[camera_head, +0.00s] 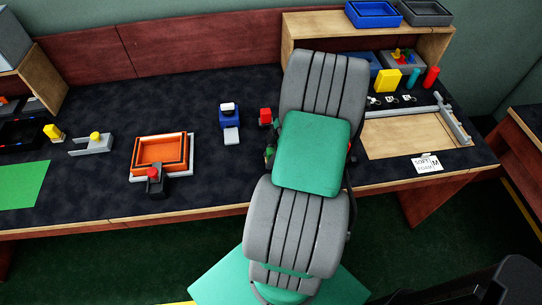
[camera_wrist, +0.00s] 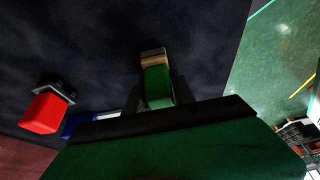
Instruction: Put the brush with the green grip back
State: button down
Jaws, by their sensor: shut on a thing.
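My gripper (camera_wrist: 157,95) is shut on the brush with the green grip (camera_wrist: 157,84) in the wrist view. The green grip sits between the two dark fingers, with a tan end beyond them; I cannot make out bristles. The dark table surface lies behind it; I cannot tell whether the brush touches it. In the head view my arm hides most of the gripper and brush. No place for the brush can be clearly made out.
A red block on a grey base (camera_head: 265,116) stands close by, also in the wrist view (camera_wrist: 42,113). A blue device (camera_head: 229,122), an orange tray (camera_head: 136,153) and a wooden board (camera_head: 405,137) are on the table. The table's front edge is near my gripper.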

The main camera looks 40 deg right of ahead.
jog(key=c, duration=1.1)
grip_release()
jog(key=shift+o, duration=0.2)
